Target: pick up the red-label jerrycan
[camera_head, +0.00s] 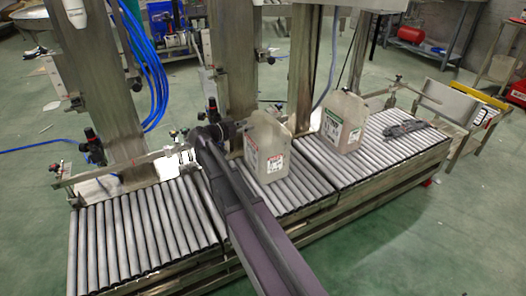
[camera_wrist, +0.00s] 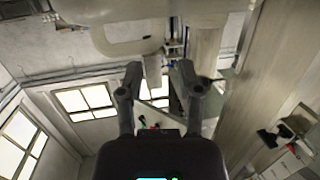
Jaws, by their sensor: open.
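The red-label jerrycan (camera_head: 268,150) is a translucent beige can standing upright on the roller conveyor (camera_head: 150,232) in the head view. My gripper (camera_head: 232,130) is at its upper left side; whether it touches the can cannot be told there. In the wrist view my gripper (camera_wrist: 160,78) has its two dark fingers apart, with a gap between them. A pale beige body with a loop-like handle, apparently the jerrycan (camera_wrist: 112,12), fills the top of that view, just beyond the fingertips. Its label is not visible there.
A green-label jerrycan (camera_head: 342,122) stands on the rollers to the right. A dark object (camera_head: 405,129) lies farther right on the conveyor. Steel columns (camera_head: 298,70) rise behind the cans. Blue hoses (camera_head: 155,75) hang at the left. Rollers at the left are bare.

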